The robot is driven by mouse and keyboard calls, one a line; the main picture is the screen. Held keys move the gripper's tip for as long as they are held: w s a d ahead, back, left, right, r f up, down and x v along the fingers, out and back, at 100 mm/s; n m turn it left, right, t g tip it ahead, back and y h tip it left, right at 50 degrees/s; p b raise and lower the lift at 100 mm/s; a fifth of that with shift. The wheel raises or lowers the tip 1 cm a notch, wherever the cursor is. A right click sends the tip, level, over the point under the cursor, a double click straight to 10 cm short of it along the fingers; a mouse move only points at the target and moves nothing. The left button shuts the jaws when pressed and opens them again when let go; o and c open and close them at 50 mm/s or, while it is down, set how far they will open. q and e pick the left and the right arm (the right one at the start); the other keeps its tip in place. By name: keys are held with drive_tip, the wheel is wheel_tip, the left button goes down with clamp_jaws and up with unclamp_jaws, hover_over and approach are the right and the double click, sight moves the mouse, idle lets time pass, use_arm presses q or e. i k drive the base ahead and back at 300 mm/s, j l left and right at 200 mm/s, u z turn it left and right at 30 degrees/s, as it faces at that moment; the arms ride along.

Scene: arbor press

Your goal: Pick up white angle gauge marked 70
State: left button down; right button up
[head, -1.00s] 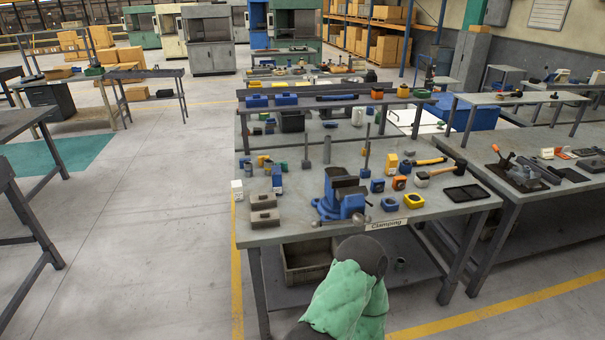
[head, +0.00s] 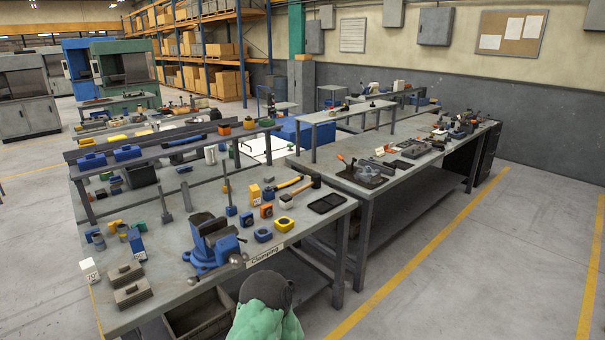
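The white angle gauge (head: 90,270) is a small white block with a dark mark that seems to read 70. It stands on the left edge of the grey workbench (head: 180,300) in the head view, beside two grey-brown blocks (head: 128,283). No gripper touches it. Neither of my grippers shows in the head view.
A blue bench vise (head: 212,245) stands at the bench's front middle, right of the blocks. Blue and yellow items, hammers (head: 298,192) and a black tray (head: 327,204) lie around it. A second bench (head: 400,190) stands to the right. Floor is clear at far right.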

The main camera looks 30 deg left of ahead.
sight(88, 266)
drive_tip(key=k+j, duration=0.15)
drive_tip(key=j, duration=0.55)
drive_tip(key=k+j, duration=0.1)
drive_tip(key=j, duration=0.65)
drive_tip(key=k+j, duration=0.15)
drive_tip(key=j, duration=0.55)
drive_tip(key=k+j, duration=0.1)
drive_tip(key=j, duration=0.65)
drive_tip(key=k+j, duration=0.15)
drive_tip(key=j, duration=0.55)
drive_tip(key=k+j, duration=0.15)
drive_tip(key=j, duration=0.6)
drive_tip(key=k+j, duration=0.1)
drive_tip(key=j, duration=0.6)
drive_tip(key=k+j, duration=0.15)
drive_tip(key=j, duration=0.6)
